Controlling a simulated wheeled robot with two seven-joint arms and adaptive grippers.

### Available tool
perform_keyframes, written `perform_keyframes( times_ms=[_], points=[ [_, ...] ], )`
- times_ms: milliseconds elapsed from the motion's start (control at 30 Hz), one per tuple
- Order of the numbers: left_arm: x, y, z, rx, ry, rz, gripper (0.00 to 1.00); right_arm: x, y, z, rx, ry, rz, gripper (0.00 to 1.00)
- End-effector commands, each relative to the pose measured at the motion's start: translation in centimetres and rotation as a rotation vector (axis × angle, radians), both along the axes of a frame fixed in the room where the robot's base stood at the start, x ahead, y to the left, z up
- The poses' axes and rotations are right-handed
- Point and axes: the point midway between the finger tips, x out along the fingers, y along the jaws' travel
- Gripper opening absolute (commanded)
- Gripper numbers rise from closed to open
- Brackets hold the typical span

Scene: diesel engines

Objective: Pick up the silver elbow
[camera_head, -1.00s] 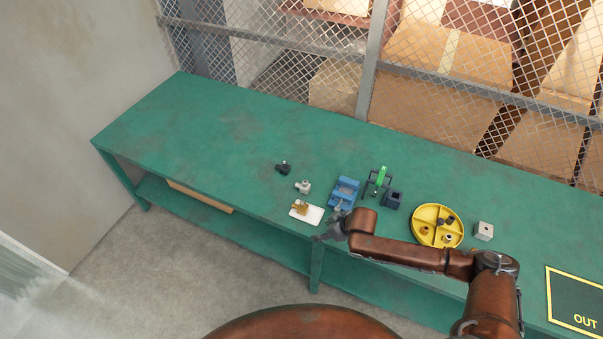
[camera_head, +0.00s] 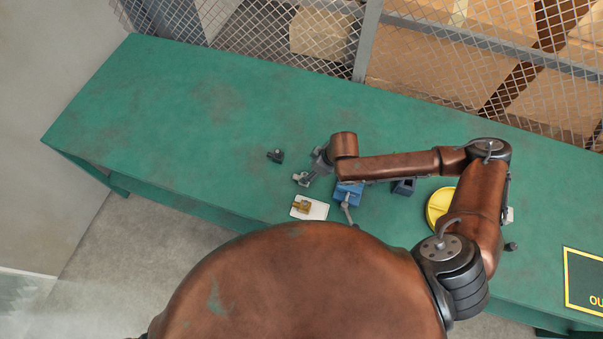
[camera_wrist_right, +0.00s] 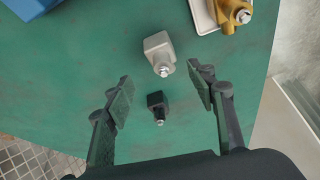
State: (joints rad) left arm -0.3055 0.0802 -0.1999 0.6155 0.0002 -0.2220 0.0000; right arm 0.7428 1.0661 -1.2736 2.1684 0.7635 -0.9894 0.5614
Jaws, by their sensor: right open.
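The silver elbow (camera_head: 299,178) is a small light-grey block with a threaded stub. It stands on the green bench, left of the blue vise, partly covered by my right gripper (camera_head: 311,174) in the head view. In the right wrist view the silver elbow (camera_wrist_right: 158,54) lies just beyond the fingertips, roughly in line with the gap between them. My right gripper (camera_wrist_right: 162,91) is open, with nothing held. A black elbow (camera_wrist_right: 157,106) shows between its fingers in that view, on the bench below. My left gripper is not in view.
A brass elbow (camera_head: 303,205) sits on a white plate (camera_head: 320,211) in front of the silver one. A blue vise (camera_head: 349,192), a dark block (camera_head: 404,187) and a yellow tray (camera_head: 436,206) stand to the right. The bench's left part (camera_head: 180,110) is clear.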

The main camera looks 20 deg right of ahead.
Motion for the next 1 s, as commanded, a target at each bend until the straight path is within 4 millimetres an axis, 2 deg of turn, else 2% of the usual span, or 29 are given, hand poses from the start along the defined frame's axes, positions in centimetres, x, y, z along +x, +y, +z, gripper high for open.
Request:
perform_keyframes(
  times_ms=[167,400,533,733,1000],
  points=[
    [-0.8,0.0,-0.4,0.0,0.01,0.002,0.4,0.3,0.6,-2.0,0.0,0.001,-0.002,0.51],
    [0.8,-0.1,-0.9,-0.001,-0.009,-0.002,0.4,0.9,1.8,-5.0,0.0,0.0,0.001,0.51],
    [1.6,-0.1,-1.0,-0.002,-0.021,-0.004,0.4,1.1,2.0,-5.6,0.0,-0.002,0.001,0.51],
    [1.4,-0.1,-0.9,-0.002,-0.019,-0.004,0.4,1.1,2.1,-5.5,-0.001,-0.002,0.003,0.51],
    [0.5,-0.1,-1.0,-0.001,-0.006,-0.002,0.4,1.1,2.0,-5.5,-0.001,-0.001,0.003,0.33]
  ],
)
